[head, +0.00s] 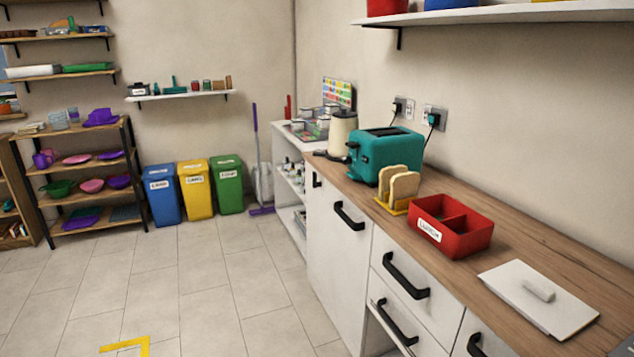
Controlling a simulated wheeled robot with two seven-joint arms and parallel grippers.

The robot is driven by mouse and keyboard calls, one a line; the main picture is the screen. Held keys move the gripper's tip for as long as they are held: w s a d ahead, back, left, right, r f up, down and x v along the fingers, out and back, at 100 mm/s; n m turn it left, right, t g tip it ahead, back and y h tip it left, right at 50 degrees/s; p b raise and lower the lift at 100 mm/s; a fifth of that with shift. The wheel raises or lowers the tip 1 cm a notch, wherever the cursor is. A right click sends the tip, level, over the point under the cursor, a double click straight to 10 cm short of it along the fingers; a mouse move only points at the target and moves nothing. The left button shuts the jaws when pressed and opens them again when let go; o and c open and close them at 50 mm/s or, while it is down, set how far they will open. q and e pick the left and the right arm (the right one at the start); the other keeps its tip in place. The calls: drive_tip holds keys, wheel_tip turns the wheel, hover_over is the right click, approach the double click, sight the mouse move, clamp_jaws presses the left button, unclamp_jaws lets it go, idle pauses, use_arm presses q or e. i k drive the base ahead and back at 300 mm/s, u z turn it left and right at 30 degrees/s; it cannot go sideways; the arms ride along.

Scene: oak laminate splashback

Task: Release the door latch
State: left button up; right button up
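Neither of my grippers is in the head view. I see no room door and nothing I can clearly tell as a door latch. The nearest likeness is a tall white cabinet front (335,265) under the worktop, with a black bar handle (348,216) near its top. A small black fitting (317,180) sits at that front's upper left; I cannot tell whether it is a latch. The cabinet front looks shut.
The wooden worktop (545,245) holds a teal toaster (385,152), a red divided box (451,225) and a white lid (538,298). Drawers with black handles (405,275) are below. Blue, yellow and green bins (196,188) stand behind. The tiled floor (210,270) at left is mostly clear.

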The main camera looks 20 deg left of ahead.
sight(315, 184)
drive_tip(key=u, duration=0.15)
drive_tip(key=k, duration=0.35)
drive_tip(key=u, duration=0.6)
drive_tip(key=k, duration=1)
drive_tip(key=u, duration=0.75)
drive_tip(key=i, duration=1.4)
drive_tip(key=z, duration=0.3)
drive_tip(key=i, duration=1.55)
drive_tip(key=z, duration=1.65)
drive_tip(key=i, duration=0.55)
drive_tip(key=z, duration=0.45)
